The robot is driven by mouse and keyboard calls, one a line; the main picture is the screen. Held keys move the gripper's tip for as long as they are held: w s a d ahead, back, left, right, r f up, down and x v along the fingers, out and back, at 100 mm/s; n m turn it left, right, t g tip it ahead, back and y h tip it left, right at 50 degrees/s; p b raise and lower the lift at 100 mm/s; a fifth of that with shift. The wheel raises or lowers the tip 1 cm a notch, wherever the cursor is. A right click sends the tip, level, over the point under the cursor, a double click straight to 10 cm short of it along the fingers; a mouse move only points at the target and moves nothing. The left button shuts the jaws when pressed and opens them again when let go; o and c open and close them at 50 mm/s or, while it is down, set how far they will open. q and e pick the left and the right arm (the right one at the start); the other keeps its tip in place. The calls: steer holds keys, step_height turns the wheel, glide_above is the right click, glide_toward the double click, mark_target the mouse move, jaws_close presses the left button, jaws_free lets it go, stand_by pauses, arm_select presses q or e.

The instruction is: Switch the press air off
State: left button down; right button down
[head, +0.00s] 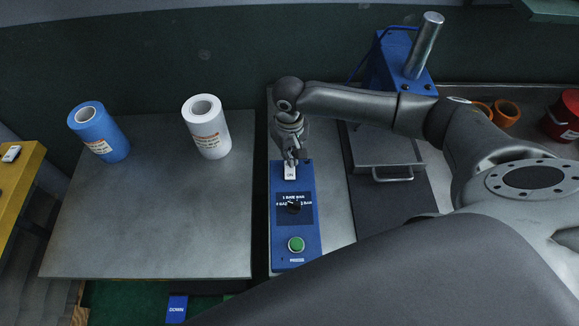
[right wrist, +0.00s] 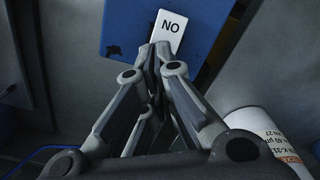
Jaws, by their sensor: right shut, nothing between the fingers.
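The blue control panel (head: 308,181) stands upright in the picture's middle, with a white switch plate (head: 290,172) marked ON at its top end. The same white plate (right wrist: 169,28) shows in the right wrist view, its lettering upside down. My left gripper is out of view.
A grey table (head: 150,220) to the left bears a blue roll (head: 110,140) and a white roll (head: 212,140). A blue press (head: 385,62) with a metal cylinder stands behind, and a grey plate with a handle (head: 393,174) lies right of the panel. Orange rolls (head: 506,113) sit far right.

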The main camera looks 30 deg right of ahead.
steer(key=shift+f+b, duration=0.4)
steer(key=shift+f, duration=0.9)
stand_by(1.0)
steer(key=shift+s, duration=0.1)
step_height(320, 180, up, 7)
steer(key=p, duration=0.8)
steer(key=shift+r+p, duration=0.1)
steer(key=shift+p, duration=0.25)
stand_by(0.4)
